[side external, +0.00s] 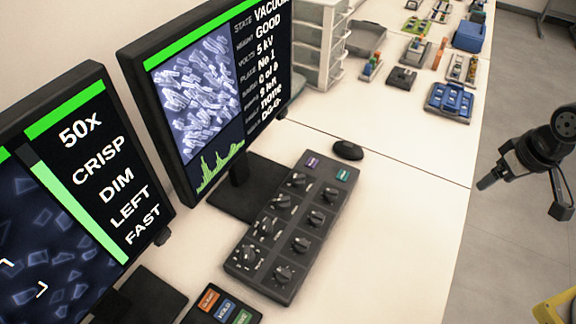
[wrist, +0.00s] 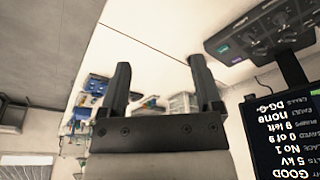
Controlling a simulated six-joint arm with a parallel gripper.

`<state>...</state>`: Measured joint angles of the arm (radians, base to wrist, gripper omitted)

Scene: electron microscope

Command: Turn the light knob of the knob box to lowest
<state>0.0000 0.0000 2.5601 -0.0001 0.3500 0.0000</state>
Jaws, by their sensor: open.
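The knob box (side external: 316,232) is a dark grey panel with several black knobs in two columns, lying on the white table in front of the screens. Its knob labels are too small to read, so I cannot tell which is the light knob. The box also shows upside down at the upper right of the wrist view (wrist: 262,42). The near screen (side external: 75,190) reads "50x, CRISP, DIM, LEFT, FAST". My gripper (side external: 523,197) is open and empty, out past the table's right edge and well apart from the box. Both fingers show in the wrist view (wrist: 158,66).
A second screen (side external: 205,85) stands behind the box. A black mouse (side external: 348,150) lies beyond the box, and a pad with coloured buttons (side external: 222,306) is at its near end. Drawers (side external: 320,45) and several small trays stand farther back. The table right of the box is clear.

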